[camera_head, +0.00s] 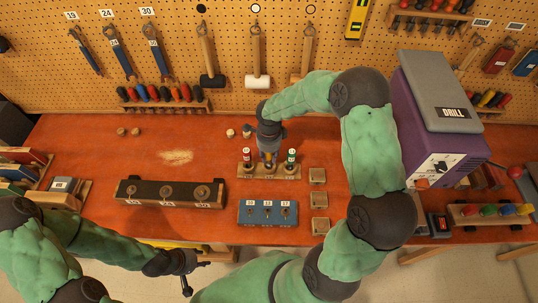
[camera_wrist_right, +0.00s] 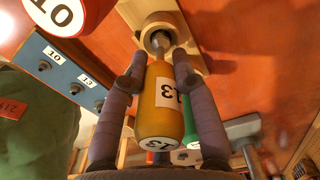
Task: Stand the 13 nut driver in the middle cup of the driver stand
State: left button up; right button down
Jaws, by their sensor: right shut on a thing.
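The wooden driver stand (camera_head: 284,176) is on the orange bench. A red driver (camera_head: 247,158) stands at its left and a green driver (camera_head: 291,157) at its right. My right gripper (camera_head: 268,158) is over the middle of the stand. It also shows in the right wrist view (camera_wrist_right: 158,78), shut on the yellow 13 nut driver (camera_wrist_right: 160,100). The driver's metal shaft runs into the ring of the middle cup (camera_wrist_right: 158,32); how deep it sits I cannot tell. My left gripper (camera_head: 197,274) is open and empty in front of the bench.
A dark long block (camera_head: 127,191) with three round fittings is to the left. The back left bench is mostly clear.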

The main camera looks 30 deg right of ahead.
jog(key=shift+f, duration=0.1)
jog(key=shift+f+b, duration=1.05)
jog(key=shift+b, duration=0.2)
jog(key=c, duration=0.9)
grip_release()
jog(key=shift+r+p, duration=2.25)
jog(key=shift+r, duration=2.8)
jog(key=shift+r, duration=0.1)
